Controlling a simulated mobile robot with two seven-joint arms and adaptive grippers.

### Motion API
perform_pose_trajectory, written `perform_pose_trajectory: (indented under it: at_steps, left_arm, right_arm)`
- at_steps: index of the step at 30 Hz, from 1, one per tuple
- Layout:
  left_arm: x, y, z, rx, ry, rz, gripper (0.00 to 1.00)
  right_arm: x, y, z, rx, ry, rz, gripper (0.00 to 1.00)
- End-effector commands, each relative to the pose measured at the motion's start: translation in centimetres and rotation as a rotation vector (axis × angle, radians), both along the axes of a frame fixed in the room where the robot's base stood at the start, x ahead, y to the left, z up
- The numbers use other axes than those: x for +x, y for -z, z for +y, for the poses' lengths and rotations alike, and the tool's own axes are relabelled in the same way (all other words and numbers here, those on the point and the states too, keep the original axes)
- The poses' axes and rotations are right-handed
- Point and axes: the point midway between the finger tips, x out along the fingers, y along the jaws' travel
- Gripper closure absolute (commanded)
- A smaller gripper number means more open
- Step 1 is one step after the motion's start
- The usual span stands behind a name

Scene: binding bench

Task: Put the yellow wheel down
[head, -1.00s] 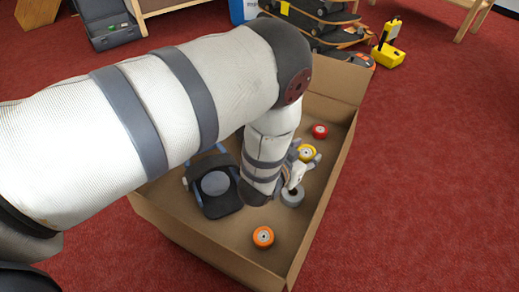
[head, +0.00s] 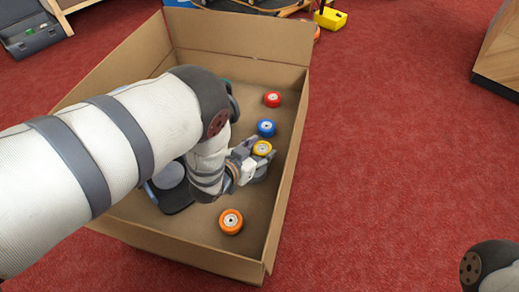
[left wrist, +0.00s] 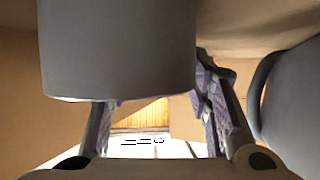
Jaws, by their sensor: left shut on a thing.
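The yellow wheel (head: 262,148) is at the fingers of my left gripper (head: 255,158), inside the cardboard box (head: 170,233) near its right wall. The gripper is shut on it. I cannot tell whether the wheel touches the box floor. My left arm comes in from the left and hides part of the box. In the left wrist view both fingers show, but a large grey shape blocks much of the view and I cannot make out the yellow wheel. My right gripper is out of view; only part of my right arm shows at the bottom right.
A blue wheel (head: 266,128) and a red wheel (head: 272,99) lie beyond the gripper. An orange wheel (head: 231,221) lies nearer. A dark object (head: 173,186) sits left of the gripper, partly hidden. Bare box floor shows around the orange wheel. The box walls stand close on the right.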

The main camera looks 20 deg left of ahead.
Motion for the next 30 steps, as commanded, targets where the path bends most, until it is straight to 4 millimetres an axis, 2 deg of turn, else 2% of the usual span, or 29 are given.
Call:
perform_pose_trajectory:
  at_steps: [6, 7, 9, 18, 21, 23, 30]
  left_arm:
    - [-0.1, 0.9, 0.0, 0.000, 0.000, 0.003, 0.83]
    - [-0.1, 0.8, 0.0, 0.000, 0.000, 0.004, 0.48]
    - [-0.2, 0.8, 0.0, 0.000, 0.000, 0.005, 0.35]
    - [-0.1, 0.7, 0.0, 0.000, 0.000, 0.003, 0.35]
    - [0.0, -0.4, 0.0, 0.001, 0.000, -0.001, 0.35]
    - [-1.1, -1.0, 0.3, 0.001, -0.002, 0.003, 0.35]
    - [-6.9, -4.1, 1.7, 0.001, -0.003, 0.001, 0.35]
  right_arm:
    - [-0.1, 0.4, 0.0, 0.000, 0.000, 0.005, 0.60]
    - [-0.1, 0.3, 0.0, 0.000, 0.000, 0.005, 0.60]
    - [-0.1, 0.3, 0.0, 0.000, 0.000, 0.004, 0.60]
    - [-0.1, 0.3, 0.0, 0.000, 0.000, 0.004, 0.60]
    - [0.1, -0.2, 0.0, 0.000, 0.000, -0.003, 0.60]
    - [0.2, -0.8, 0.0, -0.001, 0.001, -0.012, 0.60]
    - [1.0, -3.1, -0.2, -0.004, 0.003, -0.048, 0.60]
